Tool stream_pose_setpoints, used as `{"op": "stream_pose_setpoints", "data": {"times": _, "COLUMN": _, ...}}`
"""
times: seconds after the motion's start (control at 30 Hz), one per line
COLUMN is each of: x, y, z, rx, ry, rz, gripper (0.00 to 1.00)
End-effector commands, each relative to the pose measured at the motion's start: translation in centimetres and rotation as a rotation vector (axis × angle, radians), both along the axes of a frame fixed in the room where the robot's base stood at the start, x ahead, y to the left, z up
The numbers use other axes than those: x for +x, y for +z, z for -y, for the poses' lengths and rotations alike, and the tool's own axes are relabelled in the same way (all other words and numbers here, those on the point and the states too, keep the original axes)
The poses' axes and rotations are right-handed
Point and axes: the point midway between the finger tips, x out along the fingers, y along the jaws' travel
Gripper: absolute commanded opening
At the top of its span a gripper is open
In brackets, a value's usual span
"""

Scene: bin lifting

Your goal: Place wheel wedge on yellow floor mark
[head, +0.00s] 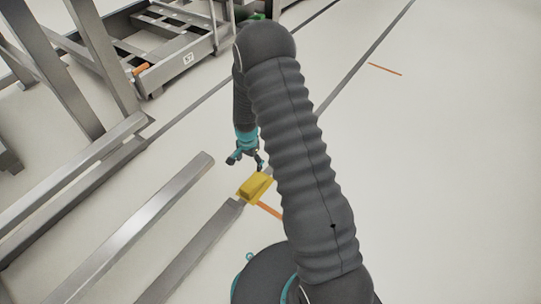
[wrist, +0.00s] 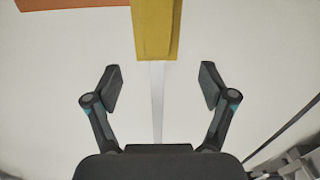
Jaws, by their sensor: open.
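The yellow wheel wedge (head: 254,187) lies on the floor near the end of a grey metal rail. In the wrist view the wedge (wrist: 156,28) is at the top centre, beyond the fingertips and lined up with the gap between them. My gripper (head: 246,161) is open and empty, pointing down just behind the wedge in the head view. Its two fingers stand apart in the wrist view (wrist: 160,85) and do not touch the wedge. An orange floor strip (head: 269,210) runs out from beside the wedge, partly hidden by my arm; it also shows in the wrist view (wrist: 72,4).
Grey metal rails (head: 195,250) lie on the floor at left. A metal frame (head: 85,65) and a wheeled cart (head: 165,50) stand at upper left. Another orange strip (head: 385,69) lies on the open floor at right, which is clear. A dark line crosses the floor.

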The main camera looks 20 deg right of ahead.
Motion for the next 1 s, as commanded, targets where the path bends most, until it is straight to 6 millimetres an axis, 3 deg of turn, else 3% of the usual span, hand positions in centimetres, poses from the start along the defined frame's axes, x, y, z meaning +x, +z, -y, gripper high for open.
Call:
{"op": "stream_pose_setpoints", "data": {"times": 0.03, "x": 0.3, "y": 2.5, "z": 0.0, "rx": 0.000, "ry": 0.022, "rz": 0.021, "gripper": 0.83}}
{"op": "stream_pose_setpoints", "data": {"times": 0.23, "x": -0.4, "y": 11.8, "z": 0.2, "rx": -0.008, "ry": 0.138, "rz": 0.084, "gripper": 0.83}}
{"op": "stream_pose_setpoints", "data": {"times": 0.5, "x": -3.9, "y": 23.0, "z": 0.4, "rx": -0.029, "ry": 0.296, "rz": 0.164, "gripper": 0.83}}
{"op": "stream_pose_setpoints", "data": {"times": 0.7, "x": -8.0, "y": 29.9, "z": 0.6, "rx": -0.054, "ry": 0.412, "rz": 0.224, "gripper": 0.83}}
{"op": "stream_pose_setpoints", "data": {"times": 1.0, "x": -15.7, "y": 37.5, "z": 0.8, "rx": -0.105, "ry": 0.585, "rz": 0.309, "gripper": 0.83}}
